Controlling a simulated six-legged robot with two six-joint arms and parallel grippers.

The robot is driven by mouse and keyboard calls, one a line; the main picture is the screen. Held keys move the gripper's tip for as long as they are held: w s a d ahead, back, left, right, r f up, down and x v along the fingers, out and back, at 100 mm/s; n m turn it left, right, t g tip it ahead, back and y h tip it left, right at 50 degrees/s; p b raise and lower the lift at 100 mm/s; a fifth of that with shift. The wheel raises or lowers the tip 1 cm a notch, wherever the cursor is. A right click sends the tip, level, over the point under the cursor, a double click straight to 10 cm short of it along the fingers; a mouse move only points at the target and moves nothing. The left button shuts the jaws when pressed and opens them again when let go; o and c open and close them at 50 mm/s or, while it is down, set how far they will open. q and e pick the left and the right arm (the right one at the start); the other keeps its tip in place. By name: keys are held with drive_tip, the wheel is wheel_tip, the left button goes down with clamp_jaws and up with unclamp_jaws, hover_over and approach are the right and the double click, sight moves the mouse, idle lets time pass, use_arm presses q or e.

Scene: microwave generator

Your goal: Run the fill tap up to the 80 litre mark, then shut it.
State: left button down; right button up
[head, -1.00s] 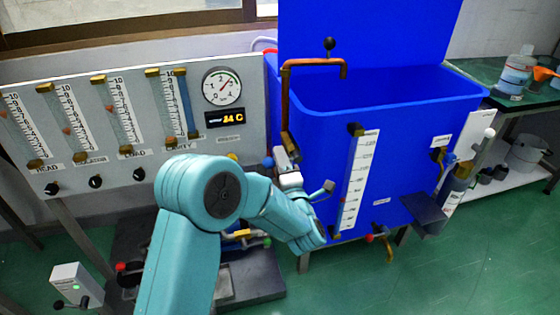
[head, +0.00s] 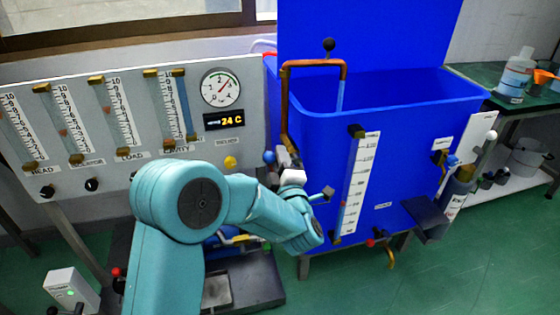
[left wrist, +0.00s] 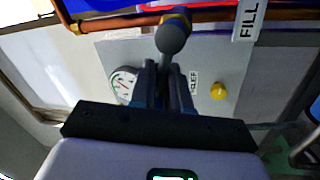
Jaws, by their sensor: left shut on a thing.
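The blue tank (head: 400,125) stands at centre right, with a copper fill pipe (head: 285,105) over its rim. A thin stream of water (head: 340,95) falls from the spout into it. The white level scale (head: 358,185) is on its front with a red marker (head: 343,204) low down; its figures are too small to read. My left gripper (head: 286,160) is at the foot of the pipe. My right gripper is out of view.
A grey panel (head: 222,150) with gauge tubes, a dial (head: 220,87) and a 24 C display (head: 224,120) stands left of the tank. A drain tap (head: 378,240) is low on the tank front. A bench with bottles (head: 515,75) is at right.

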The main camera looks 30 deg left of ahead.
use_arm(q)
drive_tip(key=c, duration=1.3)
unclamp_jaws()
drive_tip(key=v, duration=1.6)
drive_tip(key=shift+s+d+p, duration=0.15)
drive_tip(key=shift+p, duration=0.15)
